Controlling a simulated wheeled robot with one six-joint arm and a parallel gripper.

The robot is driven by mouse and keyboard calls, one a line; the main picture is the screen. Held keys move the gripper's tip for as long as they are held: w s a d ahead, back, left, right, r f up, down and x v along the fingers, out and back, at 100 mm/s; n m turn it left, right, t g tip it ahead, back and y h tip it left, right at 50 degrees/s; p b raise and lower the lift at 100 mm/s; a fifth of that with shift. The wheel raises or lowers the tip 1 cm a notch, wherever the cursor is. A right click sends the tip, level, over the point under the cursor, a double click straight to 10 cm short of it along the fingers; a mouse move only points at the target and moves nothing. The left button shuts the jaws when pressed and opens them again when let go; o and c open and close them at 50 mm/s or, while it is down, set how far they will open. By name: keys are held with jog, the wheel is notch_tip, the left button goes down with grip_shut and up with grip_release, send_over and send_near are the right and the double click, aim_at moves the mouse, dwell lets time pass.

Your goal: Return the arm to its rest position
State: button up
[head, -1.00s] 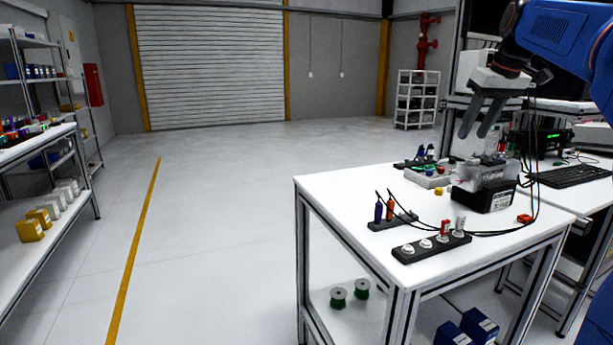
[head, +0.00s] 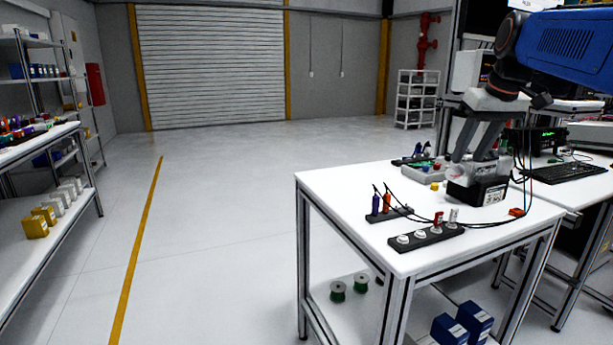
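My gripper (head: 472,157) hangs from the blue arm (head: 565,45) at the upper right, over the back part of the white worktable (head: 335,188). Its two grey fingers point down and a little left, with a gap between them. The fingertips overlap the top of a clear-topped device with a black base (head: 480,190); I cannot tell whether they touch it or are in front of it. I see nothing held clear of the table in the fingers.
A black strip with white sockets and red and white plugs (head: 426,237) lies at the table's front. A small holder with blue and orange pieces (head: 389,214) stands behind it. Black cables loop around the device. A keyboard (head: 568,174) is on the right desk. Open floor lies left.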

jog(key=s+a+f, duration=0.3)
jog(key=s+f, duration=0.6)
jog(key=s+a+f+m, duration=0.1)
jog(key=s+a+f, duration=0.2)
jog(key=s+f, duration=0.7)
jog(key=s+a+f, duration=0.3)
jog(key=s+f, duration=0.6)
jog(key=f, duration=0.1)
jog(key=shift+s+f+m+h, duration=0.2)
jog(key=shift+s+m+h, duration=0.1)
jog(key=shift+s, duration=0.05)
